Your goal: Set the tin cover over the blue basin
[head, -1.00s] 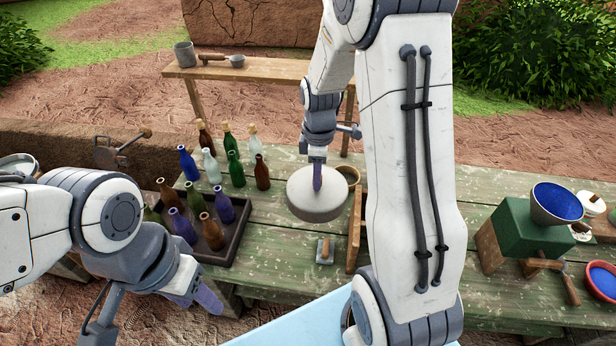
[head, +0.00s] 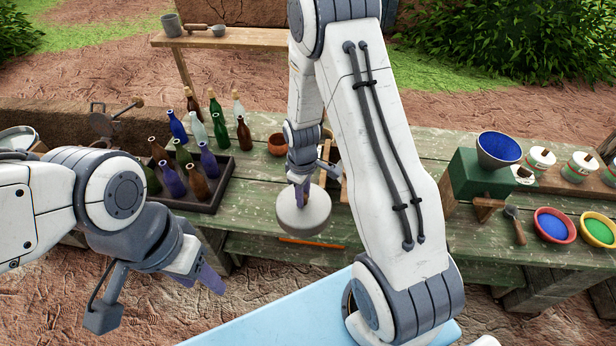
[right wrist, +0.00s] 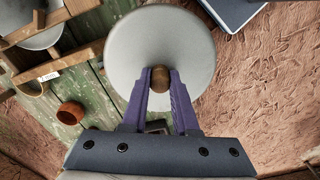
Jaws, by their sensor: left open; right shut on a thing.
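The tin cover (head: 303,212) is a pale grey round disc with a brown wooden knob. My right gripper (head: 304,190) is shut on that knob and holds the cover at the table's front edge, left of my right arm. The right wrist view shows the cover (right wrist: 180,40) face on, with its knob between the purple fingers (right wrist: 160,80). A red-rimmed basin with blue contents (head: 552,225) stands at the right of the table, uncovered and well apart from the cover. My left gripper (head: 206,277) is open and empty in front of the table at the left.
A yellow-rimmed basin with green contents (head: 599,230) stands right of the blue one. A green box with a blue-filled hopper (head: 499,150) and several white tins (head: 540,160) are behind. A crate of bottles (head: 215,200) is at left. My right arm hides the table's middle.

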